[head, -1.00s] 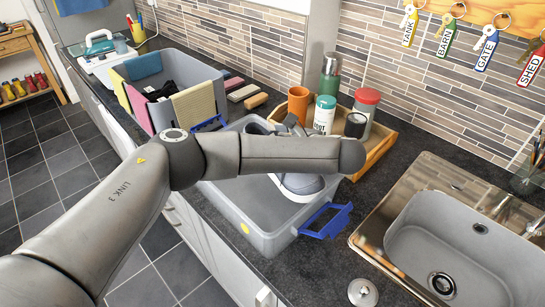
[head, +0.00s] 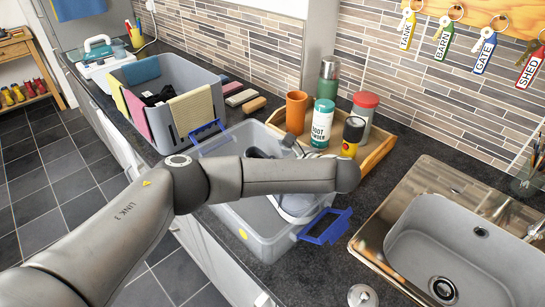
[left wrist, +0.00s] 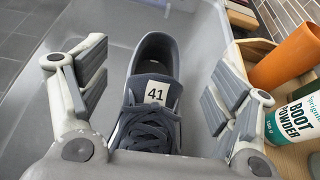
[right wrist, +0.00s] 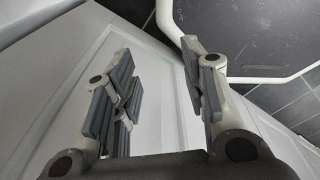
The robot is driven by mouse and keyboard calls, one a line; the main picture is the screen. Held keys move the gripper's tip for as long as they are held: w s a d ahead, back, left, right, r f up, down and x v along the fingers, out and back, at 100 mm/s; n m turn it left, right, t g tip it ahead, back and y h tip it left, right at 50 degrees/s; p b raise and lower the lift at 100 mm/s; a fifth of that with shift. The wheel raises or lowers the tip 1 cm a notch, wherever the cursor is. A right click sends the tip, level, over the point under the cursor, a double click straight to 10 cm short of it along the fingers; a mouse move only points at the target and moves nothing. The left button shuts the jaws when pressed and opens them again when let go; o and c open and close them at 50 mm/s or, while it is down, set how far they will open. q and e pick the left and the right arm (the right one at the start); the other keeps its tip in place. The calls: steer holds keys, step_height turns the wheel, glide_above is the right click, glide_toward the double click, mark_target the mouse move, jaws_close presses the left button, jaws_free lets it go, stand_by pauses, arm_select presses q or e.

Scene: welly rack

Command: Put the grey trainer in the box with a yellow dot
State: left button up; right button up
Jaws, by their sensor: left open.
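The grey trainer (head: 297,204), with dark laces and a white "41" label, is inside the grey box (head: 262,240) with a yellow dot (head: 229,232) and blue handles. My left arm hides its middle in the head view. In the left wrist view the trainer (left wrist: 152,100) lies between the fingers of my left gripper (left wrist: 163,62), which is open with a gap on each side. I cannot tell whether its sole touches the box floor. My right gripper (right wrist: 157,55) is open and empty, low beside the white cabinet fronts.
A wooden tray (head: 383,148) with an orange cup (head: 297,112), boot powder (head: 322,123) and other containers stands behind the box. A grey crate (head: 205,120) with cloths is at the left, a sink (head: 450,240) at the right. Key tags hang above.

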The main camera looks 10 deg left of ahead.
arm_select(q)
steer(key=p+v, duration=0.1)
steer(key=v, duration=0.1)
steer(key=p+v, duration=0.2)
steer(key=v, duration=0.1)
steer(key=shift+d+r, duration=0.1)
steer(key=shift+r, duration=0.35)
steer(key=v, duration=0.5)
steer(key=shift+s+d+f+p, duration=0.1)
steer(key=shift+f+p, duration=0.25)
steer(key=shift+v, duration=0.75)
steer(key=shift+s, duration=0.1)
